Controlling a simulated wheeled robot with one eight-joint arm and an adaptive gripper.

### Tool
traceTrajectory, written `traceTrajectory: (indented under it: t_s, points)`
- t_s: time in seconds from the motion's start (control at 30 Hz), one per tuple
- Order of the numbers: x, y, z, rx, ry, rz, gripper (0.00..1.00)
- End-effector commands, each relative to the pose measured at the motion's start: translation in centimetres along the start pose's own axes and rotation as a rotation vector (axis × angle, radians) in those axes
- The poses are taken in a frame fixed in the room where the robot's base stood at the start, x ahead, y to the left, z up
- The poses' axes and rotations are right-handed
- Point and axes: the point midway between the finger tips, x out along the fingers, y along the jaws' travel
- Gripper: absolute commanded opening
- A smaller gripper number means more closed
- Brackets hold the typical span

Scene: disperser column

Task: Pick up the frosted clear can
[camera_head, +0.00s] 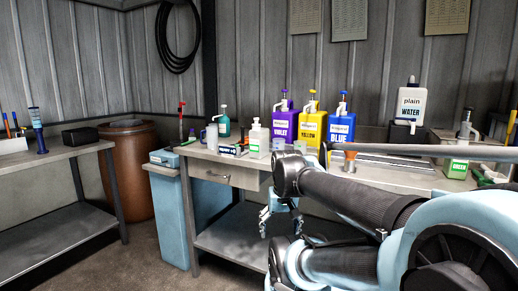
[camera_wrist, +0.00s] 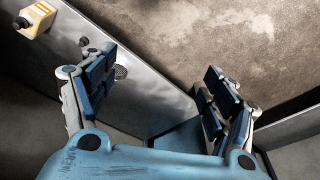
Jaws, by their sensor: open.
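No can is plainly recognisable as the frosted clear can. Two small clear, pale vessels, one on the left (camera_head: 278,145) and one on the right (camera_head: 300,147), stand on the workbench in front of the violet and yellow bottles. A pale translucent cup (camera_head: 212,137) stands further left. I cannot tell which of these is the can. My gripper (camera_wrist: 160,82) is open and empty in the wrist view, fingers wide apart. In the head view my gripper (camera_head: 281,212) is at the bench's front side, partly hidden by my arm.
The workbench (camera_head: 225,172) holds violet (camera_head: 284,124), yellow (camera_head: 311,127) and blue (camera_head: 341,128) pump bottles at the back. A white pump bottle (camera_head: 258,140) stands near the cups. A blue bin (camera_head: 172,215) is at the bench's left end. A yellow-labelled bottle (camera_wrist: 37,18) shows in the wrist view.

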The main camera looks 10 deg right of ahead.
Motion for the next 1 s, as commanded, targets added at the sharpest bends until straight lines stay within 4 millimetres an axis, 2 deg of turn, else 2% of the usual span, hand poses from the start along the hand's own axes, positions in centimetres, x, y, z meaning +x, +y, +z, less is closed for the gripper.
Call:
traceTrajectory:
  t_s: [0.2,0.5,0.8,1.0]
  points:
    - [-7.2,-1.2,-7.5,0.334,-0.015,-0.045,1.00]
    - [-16.4,-2.0,-18.9,0.859,-0.063,-0.109,1.00]
    - [-23.7,-1.8,-30.5,1.380,-0.143,-0.160,1.00]
    - [-27.6,-1.0,-37.9,1.719,-0.212,-0.184,1.00]
